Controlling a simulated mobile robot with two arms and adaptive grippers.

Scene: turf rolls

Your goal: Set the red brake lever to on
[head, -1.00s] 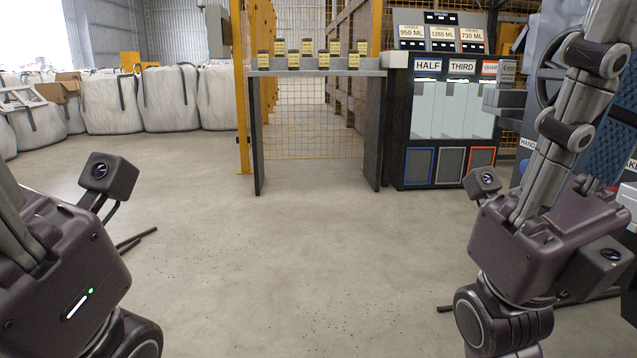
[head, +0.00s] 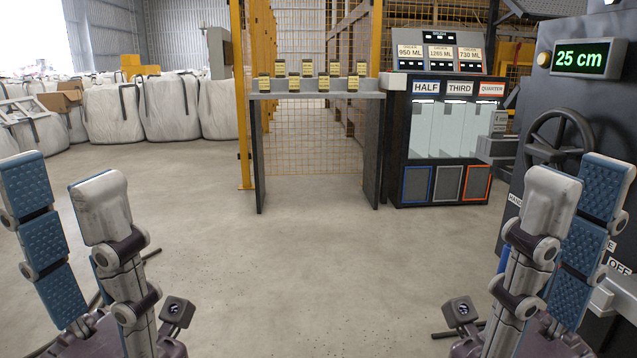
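The red brake lever does not show in the head view. On the dark machine (head: 520,160) at the right I see an OFF label (head: 620,267) and part of a label ending in E, partly behind my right gripper. My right gripper (head: 580,185) points up in front of this machine, its fingers apart with a blue pad showing and nothing between them. My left gripper (head: 62,187) is at the lower left, fingers apart and empty, over the floor and far from the machine.
The machine carries a handwheel (head: 560,140) and a green display (head: 583,58) reading 25 cm. A dispenser cabinet (head: 395,150) labelled HALF, THIRD and QUARTER stands at the back. A bench (head: 315,95) bears several small yellow-labelled items. White bulk bags (head: 170,100) stand back left. The middle floor is clear.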

